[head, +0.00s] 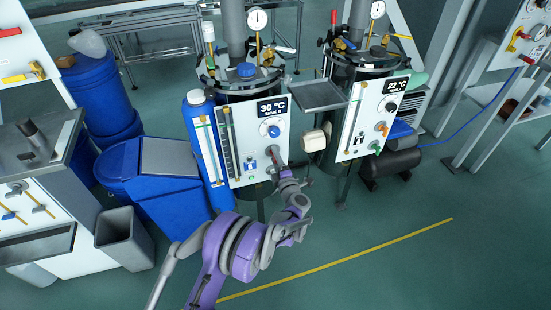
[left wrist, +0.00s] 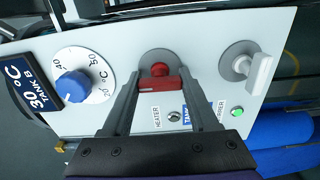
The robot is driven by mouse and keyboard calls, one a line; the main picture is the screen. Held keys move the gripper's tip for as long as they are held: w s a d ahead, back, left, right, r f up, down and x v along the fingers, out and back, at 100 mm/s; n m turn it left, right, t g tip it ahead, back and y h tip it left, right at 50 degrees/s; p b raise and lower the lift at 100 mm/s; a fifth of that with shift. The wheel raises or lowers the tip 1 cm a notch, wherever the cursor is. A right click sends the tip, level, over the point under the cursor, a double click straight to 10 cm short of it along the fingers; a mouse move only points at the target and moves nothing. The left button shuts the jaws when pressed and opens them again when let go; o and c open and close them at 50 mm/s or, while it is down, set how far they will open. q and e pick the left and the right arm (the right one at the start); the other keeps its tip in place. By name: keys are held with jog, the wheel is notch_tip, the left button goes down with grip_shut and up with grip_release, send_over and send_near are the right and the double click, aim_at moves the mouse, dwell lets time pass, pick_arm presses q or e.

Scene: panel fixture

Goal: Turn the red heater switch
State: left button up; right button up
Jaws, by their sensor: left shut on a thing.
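The red heater switch (left wrist: 160,84) sits on a round grey base on the white panel (left wrist: 215,45), with the word HEATER printed beside it. Its red handle lies crosswise in the left wrist view, between the two fingers. My left gripper (left wrist: 160,80) is shut on this handle. My right gripper is in neither view.
A blue knob with a white dial (left wrist: 73,85) and a white switch (left wrist: 259,73) flank the red one. A green lamp (left wrist: 237,112) is nearby. A second panel marked 22 °C (head: 372,118) stands to the right. A blue bin (head: 165,188) stands at left.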

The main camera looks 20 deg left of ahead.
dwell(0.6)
pick_arm(q)
jog(key=o, duration=1.4)
jog(key=shift+s+d, duration=0.1)
jog(key=p+v, duration=0.1)
jog(key=v, duration=0.9)
jog(key=shift+s+d+p, duration=0.2)
jog(key=shift+s+p, duration=0.1)
